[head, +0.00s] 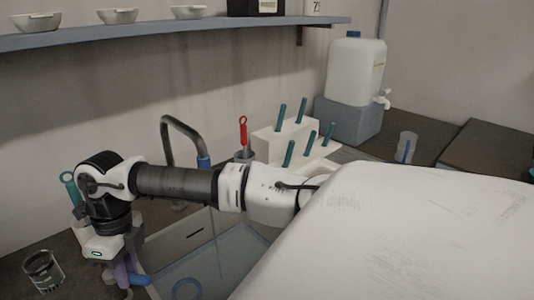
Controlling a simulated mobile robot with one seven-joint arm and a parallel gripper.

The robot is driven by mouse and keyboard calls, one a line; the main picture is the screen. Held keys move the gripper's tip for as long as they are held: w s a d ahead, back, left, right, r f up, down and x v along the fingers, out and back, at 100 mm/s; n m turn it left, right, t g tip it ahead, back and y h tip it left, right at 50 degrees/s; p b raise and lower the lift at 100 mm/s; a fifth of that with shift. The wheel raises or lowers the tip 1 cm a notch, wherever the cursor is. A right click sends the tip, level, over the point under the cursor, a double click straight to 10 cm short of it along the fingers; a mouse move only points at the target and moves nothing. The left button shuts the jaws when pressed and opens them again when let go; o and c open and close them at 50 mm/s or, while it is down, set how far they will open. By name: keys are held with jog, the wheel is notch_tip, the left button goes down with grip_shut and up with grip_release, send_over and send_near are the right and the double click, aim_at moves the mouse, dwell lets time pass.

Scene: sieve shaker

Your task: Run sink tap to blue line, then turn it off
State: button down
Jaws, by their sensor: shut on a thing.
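The sink (163,240) lies at lower centre, partly hidden by my arm and my white body. Its grey curved tap (181,122) stands behind it, with a blue sleeve (204,162) near the spout end. A thin pale streak (219,255) below the spout looks like running water. A bluish outline (165,274) shows inside the basin; I cannot tell whether it is the blue line or the water's edge. My gripper (123,280) points down at the sink's left edge, shut on a blue handle (140,280). The fingertips are largely hidden.
A glass beaker (43,271) stands left of my gripper. A blue ring (187,289) is in the sink. A red tool (242,131) and a white rack (283,144) with teal handles stand behind my arm. A white jug (355,72) is at the back right.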

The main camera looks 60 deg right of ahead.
aim_at(114, 282)
jog(key=m, duration=0.1)
jog(key=a+m+b, duration=0.1)
jog(key=m, duration=0.1)
jog(key=m+b, duration=0.1)
jog(key=shift+s+a+f+m+t, duration=0.15)
jog(key=shift+s+a+m+t, duration=0.15)
jog(key=shift+t, duration=0.1)
jog(key=m+b, duration=0.1)
jog(key=a+m+b, duration=0.1)
jog(key=m, duration=0.1)
jog(key=shift+a+m+b, duration=0.1)
jog(key=shift+m+b, duration=0.2)
jog(key=shift+b, duration=0.1)
jog(key=shift+w+a+m+t, duration=0.1)
jog(key=shift+a+m+t, duration=0.05)
jog(key=shift+m+t, duration=0.2)
jog(key=shift+r, duration=0.2)
jog(key=c, duration=1.2)
grip_release()
jog(key=shift+c, duration=0.2)
